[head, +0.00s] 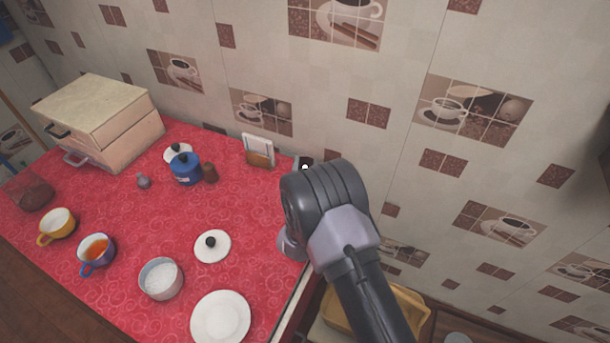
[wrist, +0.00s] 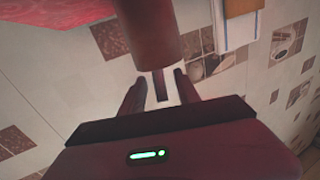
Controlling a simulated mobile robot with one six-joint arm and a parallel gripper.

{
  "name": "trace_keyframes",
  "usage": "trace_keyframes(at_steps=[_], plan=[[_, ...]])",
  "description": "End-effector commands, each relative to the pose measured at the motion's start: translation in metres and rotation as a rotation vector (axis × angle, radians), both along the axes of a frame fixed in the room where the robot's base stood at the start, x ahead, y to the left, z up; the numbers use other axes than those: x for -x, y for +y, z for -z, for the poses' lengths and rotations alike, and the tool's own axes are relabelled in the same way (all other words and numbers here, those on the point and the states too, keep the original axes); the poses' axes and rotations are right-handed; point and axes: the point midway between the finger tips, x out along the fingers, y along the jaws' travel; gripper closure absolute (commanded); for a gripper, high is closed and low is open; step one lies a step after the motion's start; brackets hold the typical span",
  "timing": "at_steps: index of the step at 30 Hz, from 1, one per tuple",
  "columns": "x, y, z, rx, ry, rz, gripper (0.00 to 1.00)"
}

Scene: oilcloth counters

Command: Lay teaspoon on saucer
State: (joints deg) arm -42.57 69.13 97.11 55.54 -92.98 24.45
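The saucer looks to be the white round plate (head: 237,318) lying bare on the red oilcloth, near the counter's front right edge in the head view. I cannot make out a teaspoon in either view. In the head view my arm hides my gripper. In the wrist view my gripper (wrist: 160,88) has its two dark fingers apart, with pale wall showing between them. A dark strip shows in that gap without touching either finger; I cannot tell what it is. A large dark red cylinder (wrist: 148,32) fills the top middle of the wrist view.
On the oilcloth (head: 120,225) stand a white bowl (head: 161,279), a blue cup of tea (head: 95,252), a yellow cup (head: 57,225), a black-knobbed lid (head: 212,253), a blue pot (head: 186,172) and a bread box (head: 100,115). The tiled wall is behind.

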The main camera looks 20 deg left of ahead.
Motion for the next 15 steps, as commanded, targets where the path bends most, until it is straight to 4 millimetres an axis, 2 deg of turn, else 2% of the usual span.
trace_keyframes(at_steps=[3,10,15], plan=[[-0.0138,0.0048,0.0015,-0.001,-0.001,-0.001,0.61],[-0.0157,0.0054,-0.0002,-0.001,0.001,-0.001,0.63],[-0.0155,0.0053,-0.0001,-0.001,0.001,-0.001,0.97]])
